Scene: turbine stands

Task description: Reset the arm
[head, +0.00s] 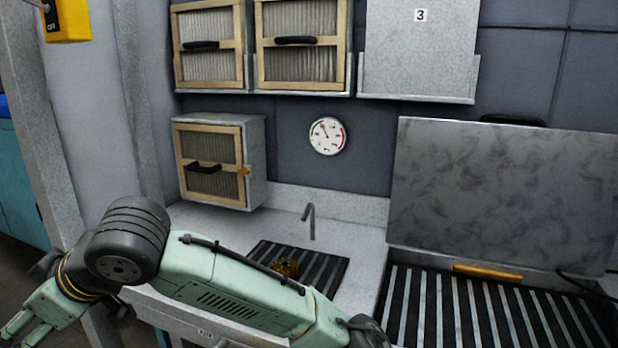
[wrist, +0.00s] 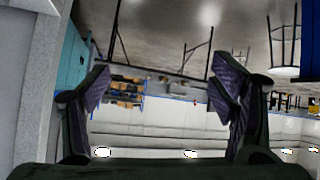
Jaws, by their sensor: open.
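My arm (head: 240,285) reaches across the lower left of the head view, with pale green links and a dark ribbed joint. It bends at that joint, and a further pale green part runs down to the lower left edge. The wrist view looks out into the room upside down, with floor at the top and ceiling lights at the bottom.
Behind my arm is a counter with a dark slatted sink (head: 325,268), a tap (head: 309,222) and a small yellowish object (head: 287,267). A large slatted basin (head: 480,310) with a raised metal lid (head: 500,190) stands right. A low cabinet (head: 212,165) and a gauge (head: 327,136) are on the wall.

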